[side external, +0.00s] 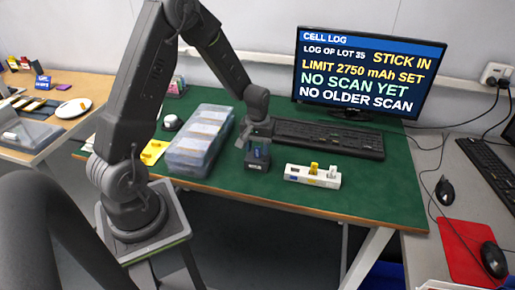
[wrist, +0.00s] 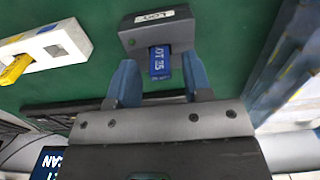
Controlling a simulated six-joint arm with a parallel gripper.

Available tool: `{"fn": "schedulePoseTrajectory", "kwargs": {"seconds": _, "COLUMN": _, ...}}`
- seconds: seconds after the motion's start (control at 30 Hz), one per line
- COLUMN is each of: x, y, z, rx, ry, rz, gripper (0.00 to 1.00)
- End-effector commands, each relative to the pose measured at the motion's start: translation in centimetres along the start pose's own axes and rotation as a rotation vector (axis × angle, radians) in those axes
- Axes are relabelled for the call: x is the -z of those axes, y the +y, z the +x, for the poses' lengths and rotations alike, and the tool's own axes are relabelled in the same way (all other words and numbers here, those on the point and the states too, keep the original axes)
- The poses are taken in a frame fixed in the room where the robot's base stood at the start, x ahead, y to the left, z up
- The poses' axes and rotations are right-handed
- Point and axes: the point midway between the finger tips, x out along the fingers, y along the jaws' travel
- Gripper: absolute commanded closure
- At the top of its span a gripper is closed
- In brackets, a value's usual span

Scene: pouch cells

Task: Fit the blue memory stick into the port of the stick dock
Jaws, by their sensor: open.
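The stick dock (side external: 257,161) is a small dark block on the green bench; in the wrist view the dock (wrist: 158,32) has a white "LOG" label. The blue memory stick (wrist: 160,66), marked "OT 35" in the part that shows, stands in the dock's port with its outer end showing. How deep it sits cannot be told exactly. My gripper (wrist: 160,60) is open, with one blue finger on each side of the stick and visible gaps between. In the side view my gripper (side external: 258,143) is just above the dock.
A white holder (side external: 330,180) with a yellow stick (side external: 314,167) stands right of the dock. Clear lidded boxes (side external: 199,143) stand to the left, a keyboard (side external: 330,137) behind. The monitor (side external: 369,70) reads "STICK IN" and "NO SCAN YET". The bench front right is clear.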

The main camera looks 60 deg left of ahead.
Motion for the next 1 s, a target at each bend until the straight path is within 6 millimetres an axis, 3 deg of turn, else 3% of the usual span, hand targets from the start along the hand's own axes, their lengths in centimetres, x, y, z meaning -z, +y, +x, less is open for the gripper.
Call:
{"fn": "schedulePoseTrajectory", "kwargs": {"seconds": 0.4, "x": 0.1, "y": 0.0, "z": -8.3, "rx": -0.002, "ry": 0.005, "rz": 0.0, "gripper": 0.54}}
{"fn": "schedulePoseTrajectory", "kwargs": {"seconds": 0.73, "x": -0.3, "y": 0.2, "z": -11.9, "rx": -0.004, "ry": 0.009, "rz": 0.012, "gripper": 0.54}}
{"fn": "schedulePoseTrajectory", "kwargs": {"seconds": 0.87, "x": -2.4, "y": 1.1, "z": -14.5, "rx": -0.021, "ry": 0.054, "rz": 0.085, "gripper": 0.54}}
{"fn": "schedulePoseTrajectory", "kwargs": {"seconds": 1.0, "x": -7.1, "y": 2.2, "z": -18.7, "rx": -0.055, "ry": 0.143, "rz": 0.234, "gripper": 0.54}}
